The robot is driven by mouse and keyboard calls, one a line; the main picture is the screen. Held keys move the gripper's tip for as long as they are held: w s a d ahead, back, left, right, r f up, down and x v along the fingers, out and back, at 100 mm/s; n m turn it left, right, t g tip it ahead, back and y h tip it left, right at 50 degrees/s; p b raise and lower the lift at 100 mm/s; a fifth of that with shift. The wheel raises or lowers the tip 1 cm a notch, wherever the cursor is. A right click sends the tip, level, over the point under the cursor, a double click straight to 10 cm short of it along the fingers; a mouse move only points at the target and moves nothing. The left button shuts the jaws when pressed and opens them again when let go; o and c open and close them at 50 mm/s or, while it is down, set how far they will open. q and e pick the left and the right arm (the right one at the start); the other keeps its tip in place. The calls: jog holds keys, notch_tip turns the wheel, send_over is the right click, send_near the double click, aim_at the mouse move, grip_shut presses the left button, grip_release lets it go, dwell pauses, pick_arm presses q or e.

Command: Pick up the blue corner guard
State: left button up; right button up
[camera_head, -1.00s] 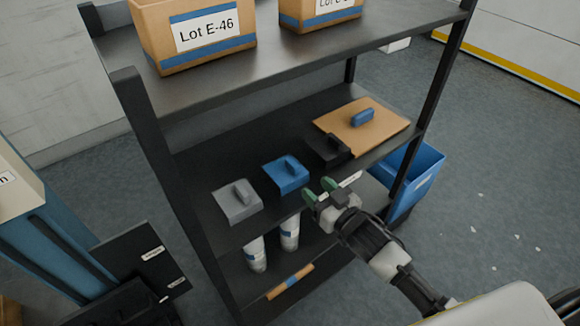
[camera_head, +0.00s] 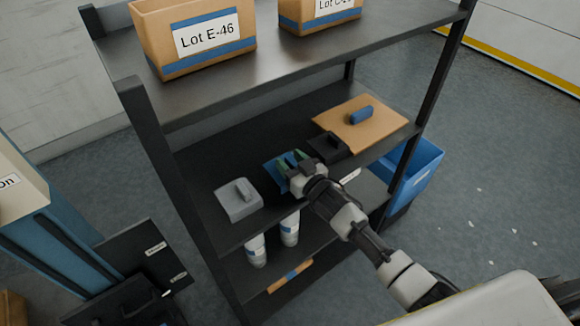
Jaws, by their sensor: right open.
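The blue corner guard (camera_head: 270,173) lies on the middle shelf (camera_head: 195,172), between a grey guard (camera_head: 238,200) and a black guard (camera_head: 328,146). My right gripper (camera_head: 288,160) is open over it, with its green-tipped fingers at the blue guard's raised part. The gripper hides much of the guard, so I cannot tell whether the fingers touch it. My left gripper is not in view.
Cardboard with a blue piece (camera_head: 361,114) lies at the shelf's right. Boxes (camera_head: 195,38) stand on the upper shelf. White rolls (camera_head: 289,229) stand below. A blue bin (camera_head: 418,170) is beside the rack. Dark posts (camera_head: 150,130) bound the shelf.

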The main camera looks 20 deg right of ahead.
jog(key=c, duration=0.9)
grip_shut()
jog(key=shift+r, duration=0.1)
